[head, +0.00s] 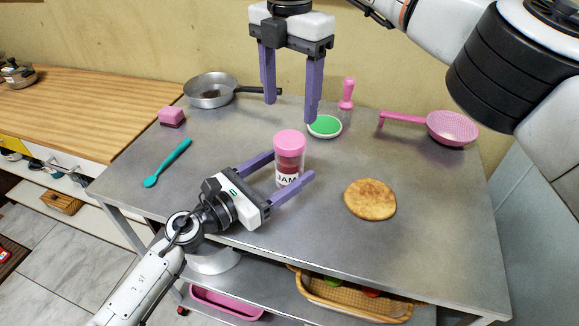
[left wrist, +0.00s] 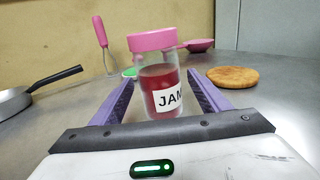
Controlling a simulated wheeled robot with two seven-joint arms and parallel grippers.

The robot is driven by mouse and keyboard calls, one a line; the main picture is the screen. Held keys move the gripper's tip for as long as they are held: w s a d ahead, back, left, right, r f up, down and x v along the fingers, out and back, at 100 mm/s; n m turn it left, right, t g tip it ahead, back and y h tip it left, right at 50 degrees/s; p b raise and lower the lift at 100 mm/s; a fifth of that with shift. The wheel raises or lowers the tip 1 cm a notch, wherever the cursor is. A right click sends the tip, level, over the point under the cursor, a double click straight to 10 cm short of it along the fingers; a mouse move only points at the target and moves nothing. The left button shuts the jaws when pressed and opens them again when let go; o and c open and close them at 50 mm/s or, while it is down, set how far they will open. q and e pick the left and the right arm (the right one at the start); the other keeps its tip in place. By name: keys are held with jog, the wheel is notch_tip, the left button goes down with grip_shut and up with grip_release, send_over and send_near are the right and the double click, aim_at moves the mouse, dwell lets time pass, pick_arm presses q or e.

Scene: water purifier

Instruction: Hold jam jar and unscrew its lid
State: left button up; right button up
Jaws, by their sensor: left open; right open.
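The jam jar (head: 289,163) stands upright on the grey metal table, with red jam inside and a white JAM label. Its pink lid (head: 290,143) is on top. In the left wrist view the jar (left wrist: 160,92) and its pink lid (left wrist: 152,40) show between the fingers. My left gripper (head: 293,164) is open, with its purple fingers on either side of the jar; I cannot tell whether they touch it. My right gripper (head: 290,108) is open and empty, fingers pointing down, above the table and higher than the jar in the picture.
A flatbread (head: 370,200) lies right of the jar. A green-topped dish (head: 325,127), pink masher (head: 347,94) and pink strainer (head: 452,128) are behind. A pan (head: 212,92), pink sponge (head: 171,117) and teal spoon (head: 168,162) are at the left. The table's right front is clear.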

aim_at(289, 139)
pick_arm(q)
jog(key=shift+w+d, duration=0.3)
jog(key=shift+d, duration=0.05)
jog(key=shift+c, duration=0.4)
grip_shut()
pick_arm(e)
jog(key=m, duration=0.3)
jog(key=shift+m, duration=0.3)
jog(key=shift+f+m, duration=0.15)
jog(key=shift+m, duration=0.15)
notch_tip(289, 139, down, 8)
jog(key=shift+r, duration=0.15)
